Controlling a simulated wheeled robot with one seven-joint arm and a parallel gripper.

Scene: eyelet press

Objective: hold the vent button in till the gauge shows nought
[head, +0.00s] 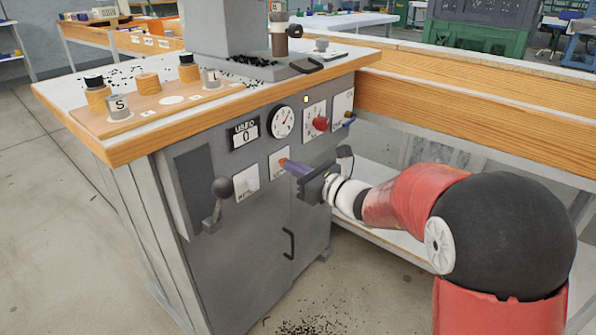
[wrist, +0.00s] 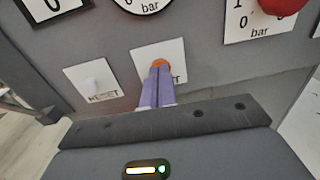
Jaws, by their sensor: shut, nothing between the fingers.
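The orange vent button (head: 283,161) sits on a white plate on the grey press cabinet's front; its label is partly hidden. It also shows in the wrist view (wrist: 159,62), just beyond the fingertips. My gripper (head: 288,165) is shut and empty, its purple fingers pointing at the button. The tips are at or very near it; I cannot tell whether they touch or press it. The round white gauge (head: 281,121) is above the button. Its needle seems to point up and right, but the reading is too small to tell. The wrist view cuts off most of the gauge (wrist: 140,4).
Left of the button is a white RESET switch (head: 246,182), then a black-knobbed lever (head: 221,189). A USED counter (head: 244,134) reads 0. A red knob (head: 320,123) and a blue valve handle (head: 349,122) are to the right. A door handle (head: 289,243) is below.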

